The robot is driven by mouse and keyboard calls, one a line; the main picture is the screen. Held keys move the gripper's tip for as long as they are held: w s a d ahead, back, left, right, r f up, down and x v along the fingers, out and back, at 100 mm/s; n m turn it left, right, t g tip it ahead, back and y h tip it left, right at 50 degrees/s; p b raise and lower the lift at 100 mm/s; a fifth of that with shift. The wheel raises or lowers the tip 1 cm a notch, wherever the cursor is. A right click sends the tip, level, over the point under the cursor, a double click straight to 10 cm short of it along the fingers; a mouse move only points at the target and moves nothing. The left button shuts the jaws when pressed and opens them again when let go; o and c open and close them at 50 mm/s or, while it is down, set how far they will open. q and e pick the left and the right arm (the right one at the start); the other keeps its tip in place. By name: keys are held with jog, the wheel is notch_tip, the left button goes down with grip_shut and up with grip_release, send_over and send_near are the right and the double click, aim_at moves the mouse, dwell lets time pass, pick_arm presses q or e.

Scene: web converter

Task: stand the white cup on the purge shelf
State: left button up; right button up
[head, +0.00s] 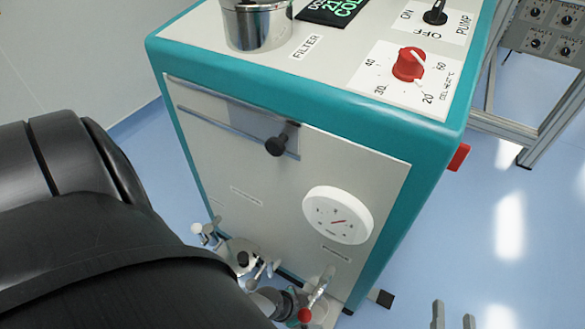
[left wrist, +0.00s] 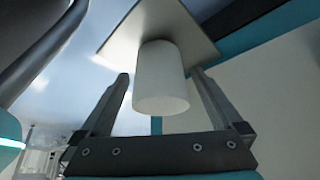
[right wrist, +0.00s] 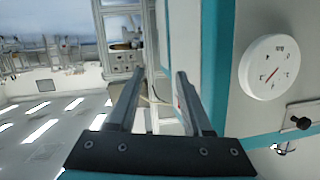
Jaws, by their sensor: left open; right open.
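The white cup (left wrist: 162,90) shows in the left wrist view, with its far end against a flat pale plate (left wrist: 122,38), which looks like the purge shelf. My left gripper (left wrist: 159,75) is open, with one finger on each side of the cup; gaps show, and I see no grip. The cup and this plate do not show in the head view, where my dark left arm covers the left side. My right gripper (head: 454,316) is open and empty, low at the right of the head view beside the machine. Its open fingers also show in the right wrist view (right wrist: 160,75).
The teal and white machine (head: 230,165) fills the middle, with a round gauge (head: 338,215) and a black knob (head: 276,146) on its front. A metal pot (head: 257,28) stands on top. Valves (head: 240,254) project low on the front.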

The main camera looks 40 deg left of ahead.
pick_arm(q)
jog(key=shift+p+v, duration=0.45)
jog(key=shift+v, duration=0.35)
jog(key=shift+s+r, duration=0.15)
jog(key=shift+r, duration=0.2)
jog(key=shift+p+v, duration=0.9)
jog(key=p+v, duration=0.4)
jog(key=v, duration=0.2)
jog(key=shift+s+a+r, duration=0.15)
jog(key=shift+r, duration=0.1)
pick_arm(e)
jog(key=s+d+f+g+h, duration=0.5)
jog(key=d+g, duration=0.4)
jog(key=d, duration=0.1)
jog(key=shift+s+g, duration=0.25)
jog(key=shift+g, duration=0.15)
